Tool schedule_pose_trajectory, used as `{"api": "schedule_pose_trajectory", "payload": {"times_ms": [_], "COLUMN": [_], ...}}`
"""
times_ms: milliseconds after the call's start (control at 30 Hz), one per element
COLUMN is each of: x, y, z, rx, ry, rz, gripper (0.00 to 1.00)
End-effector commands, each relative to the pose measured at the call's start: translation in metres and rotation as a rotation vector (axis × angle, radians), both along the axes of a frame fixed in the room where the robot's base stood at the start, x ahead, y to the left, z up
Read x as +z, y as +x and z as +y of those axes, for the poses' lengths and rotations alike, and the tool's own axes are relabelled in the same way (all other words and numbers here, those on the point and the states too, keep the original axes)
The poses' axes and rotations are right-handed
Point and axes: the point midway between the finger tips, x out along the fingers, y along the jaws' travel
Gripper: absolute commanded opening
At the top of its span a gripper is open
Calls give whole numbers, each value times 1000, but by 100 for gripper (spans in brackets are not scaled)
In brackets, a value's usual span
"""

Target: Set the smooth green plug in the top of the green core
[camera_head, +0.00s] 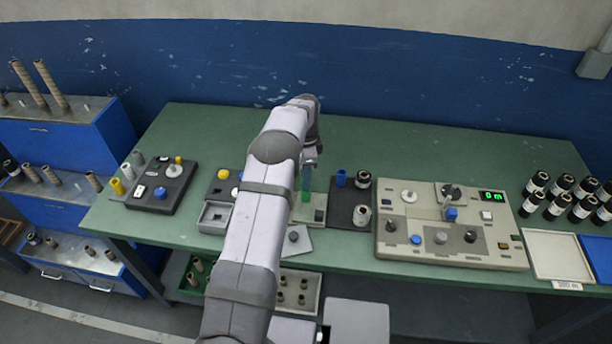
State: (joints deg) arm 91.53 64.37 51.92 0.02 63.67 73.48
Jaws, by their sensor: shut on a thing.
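The green core stands upright on a pale block. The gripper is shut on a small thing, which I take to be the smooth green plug. The plug is too small and too covered by the jaws to make out. I cannot tell whether it touches the core's top. My arm hides part of the area to the left of the core.
A dark button box (180,188) is at left. The bench's back strip (420,150) is clear.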

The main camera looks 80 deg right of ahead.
Motion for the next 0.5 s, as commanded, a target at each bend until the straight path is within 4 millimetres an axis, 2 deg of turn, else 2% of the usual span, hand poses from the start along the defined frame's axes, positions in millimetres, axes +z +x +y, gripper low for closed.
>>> {"api": "schedule_pose_trajectory", "payload": {"times_ms": [500], "x": [-9], "y": [0], "z": [0], "rx": [0], "ry": [0], "rz": [0], "gripper": [8]}}
